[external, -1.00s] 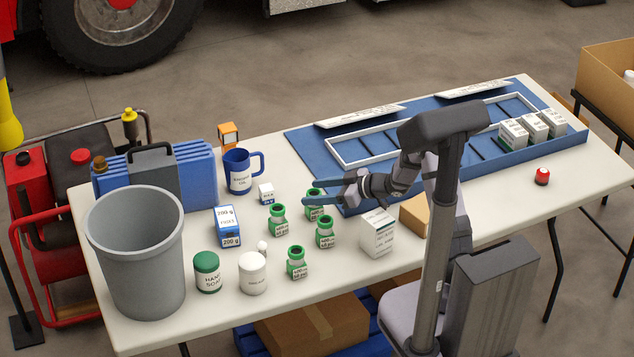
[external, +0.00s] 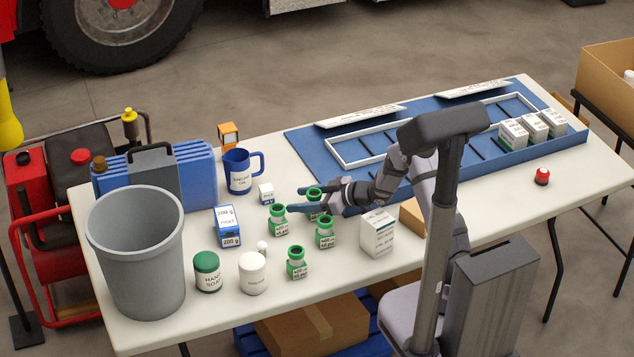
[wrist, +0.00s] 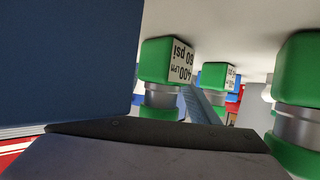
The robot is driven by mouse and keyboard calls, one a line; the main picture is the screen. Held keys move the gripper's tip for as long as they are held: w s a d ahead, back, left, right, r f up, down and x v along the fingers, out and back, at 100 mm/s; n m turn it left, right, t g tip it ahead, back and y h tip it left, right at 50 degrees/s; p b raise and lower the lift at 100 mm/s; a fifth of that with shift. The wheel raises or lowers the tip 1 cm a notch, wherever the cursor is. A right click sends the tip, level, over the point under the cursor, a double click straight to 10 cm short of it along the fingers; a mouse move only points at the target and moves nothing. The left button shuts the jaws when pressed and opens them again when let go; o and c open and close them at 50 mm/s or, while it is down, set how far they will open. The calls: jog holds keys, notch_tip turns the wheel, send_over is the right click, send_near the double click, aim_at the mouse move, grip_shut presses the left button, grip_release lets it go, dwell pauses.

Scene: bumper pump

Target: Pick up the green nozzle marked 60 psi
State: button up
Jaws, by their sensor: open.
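Several green-and-silver nozzles stand upright on the table in the external view: a back one (external: 315,195), a left one (external: 278,219), a right one (external: 325,231) and a front one (external: 296,262). Their small labels are hard to read there. My gripper (external: 298,200) is open and low, its blue fingers around the back nozzle, which they partly hide. In the wrist view, upside down, a nozzle labelled 400 LPM 60 psi (wrist: 163,62) shows between the near finger (wrist: 65,65) and far finger (wrist: 203,106). Contact cannot be told.
Another nozzle (wrist: 298,75) is close at the right of the wrist view. A white carton (external: 377,234) stands right of the nozzles, and a small white-and-blue box (external: 266,193) and mug (external: 240,172) behind left. A blue tray (external: 300,150) lies at the back.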

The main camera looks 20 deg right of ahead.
jog(key=c, duration=1.3)
jog(key=shift+r, duration=0.1)
notch_tip(320, 180, up, 10)
jog(key=shift+p, duration=0.75)
